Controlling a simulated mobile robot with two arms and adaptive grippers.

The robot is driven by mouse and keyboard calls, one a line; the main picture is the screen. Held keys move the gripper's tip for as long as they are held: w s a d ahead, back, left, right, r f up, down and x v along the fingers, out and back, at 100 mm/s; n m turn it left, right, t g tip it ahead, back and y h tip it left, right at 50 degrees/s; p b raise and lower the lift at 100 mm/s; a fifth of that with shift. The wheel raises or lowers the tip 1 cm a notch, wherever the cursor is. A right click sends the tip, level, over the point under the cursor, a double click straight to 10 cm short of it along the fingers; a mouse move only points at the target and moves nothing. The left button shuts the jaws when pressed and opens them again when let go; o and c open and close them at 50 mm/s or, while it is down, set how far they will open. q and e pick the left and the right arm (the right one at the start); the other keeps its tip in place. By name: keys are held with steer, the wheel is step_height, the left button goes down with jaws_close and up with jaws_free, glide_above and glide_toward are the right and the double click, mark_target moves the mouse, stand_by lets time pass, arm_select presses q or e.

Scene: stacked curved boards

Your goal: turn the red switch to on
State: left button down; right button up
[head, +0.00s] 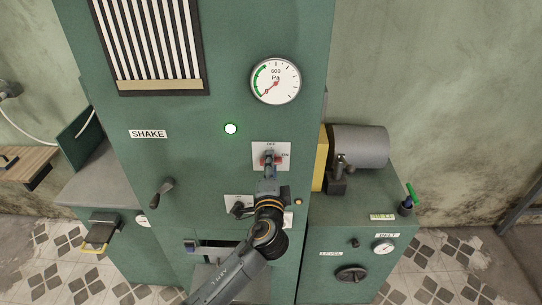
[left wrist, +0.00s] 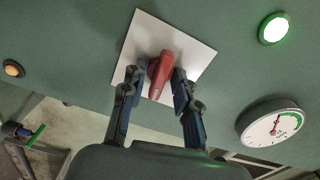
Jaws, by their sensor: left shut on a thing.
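The red switch (left wrist: 160,72) sits on a white square plate (left wrist: 192,55) on the green machine front. In the head view the plate (head: 285,147) is marked OFF at the top and ON at the right. My left gripper (head: 269,161) reaches up to the plate and covers most of the switch there. In the left wrist view my left gripper (left wrist: 157,82) has one finger on each side of the red handle and is shut on it. The exact angle of the handle is hard to tell. My right gripper is not in view.
A lit round lamp (head: 231,128) and a pressure gauge (head: 275,81) are above the plate. A grey cylinder motor (head: 358,146) stands on the lower cabinet (head: 335,215) at the right.

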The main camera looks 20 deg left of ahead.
arm_select(q)
steer(key=shift+m, duration=0.4)
steer(key=c, duration=1.4)
jaws_free()
steer(key=shift+o, duration=0.2)
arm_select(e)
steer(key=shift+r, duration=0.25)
arm_select(q)
steer(key=v, duration=0.7)
